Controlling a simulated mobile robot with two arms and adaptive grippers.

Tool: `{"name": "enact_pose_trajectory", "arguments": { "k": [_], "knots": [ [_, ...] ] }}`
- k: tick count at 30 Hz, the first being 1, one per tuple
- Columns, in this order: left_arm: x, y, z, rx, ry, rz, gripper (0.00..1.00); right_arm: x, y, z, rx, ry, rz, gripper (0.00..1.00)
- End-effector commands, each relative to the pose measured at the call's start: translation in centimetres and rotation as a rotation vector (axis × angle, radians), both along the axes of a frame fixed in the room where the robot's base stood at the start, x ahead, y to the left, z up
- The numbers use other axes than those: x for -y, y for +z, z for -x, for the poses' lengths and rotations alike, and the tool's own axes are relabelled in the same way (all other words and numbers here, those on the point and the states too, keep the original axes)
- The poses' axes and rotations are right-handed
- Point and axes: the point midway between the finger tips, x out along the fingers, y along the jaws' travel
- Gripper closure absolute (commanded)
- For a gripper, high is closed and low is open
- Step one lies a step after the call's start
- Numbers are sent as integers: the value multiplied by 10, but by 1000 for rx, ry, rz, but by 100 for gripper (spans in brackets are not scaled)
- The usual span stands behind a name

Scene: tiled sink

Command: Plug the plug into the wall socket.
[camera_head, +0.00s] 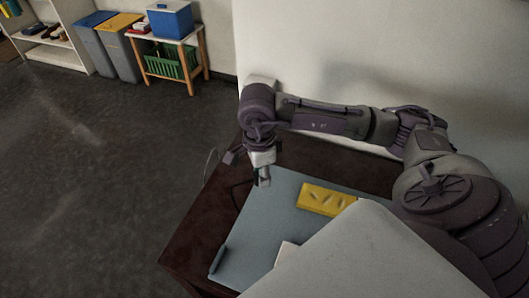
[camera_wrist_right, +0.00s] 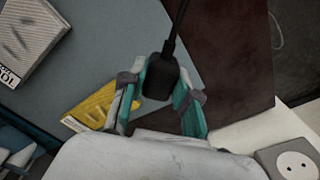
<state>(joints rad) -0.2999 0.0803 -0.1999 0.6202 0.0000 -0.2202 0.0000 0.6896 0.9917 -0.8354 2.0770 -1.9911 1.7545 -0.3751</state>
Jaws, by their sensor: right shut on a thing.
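My right gripper (camera_head: 263,178) points down over the far left part of the desk. In the wrist view its teal-lined fingers (camera_wrist_right: 160,88) are shut on the plug (camera_wrist_right: 158,76), a black block with a black cord (camera_wrist_right: 178,28) leading away from its far end. The plug's prongs are hidden. The wall socket (camera_wrist_right: 290,164) is a grey square plate with a round white face and two holes, at the lower right of the wrist view, apart from the plug. In the head view I cannot make out the socket. My left gripper is out of view.
The dark red-brown desk (camera_head: 190,240) carries a grey-blue mat (camera_head: 255,225) and a yellow box (camera_head: 326,200). A grey box (camera_wrist_right: 30,38) lies on the mat in the wrist view. The pale wall (camera_head: 330,60) stands behind my right arm. Bins and a small table (camera_head: 165,44) stand far off.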

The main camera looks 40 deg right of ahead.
Motion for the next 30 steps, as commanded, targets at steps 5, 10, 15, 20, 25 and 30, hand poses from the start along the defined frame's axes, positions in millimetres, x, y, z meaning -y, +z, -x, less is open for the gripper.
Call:
{"name": "enact_pose_trajectory", "arguments": {
  "k": [5,10,15,20,25,30],
  "knots": [
    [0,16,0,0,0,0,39,-23,-15,17,-17,506,-2,100],
    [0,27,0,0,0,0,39,-44,-30,35,-27,996,-10,100],
    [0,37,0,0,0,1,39,-64,-41,53,-27,1441,-19,100],
    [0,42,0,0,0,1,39,-77,-47,66,-22,1732,-24,100],
    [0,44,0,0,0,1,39,-82,-51,71,-17,1871,-25,100],
    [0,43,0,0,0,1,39,-83,-51,72,-16,1891,-26,100]
  ]
}}
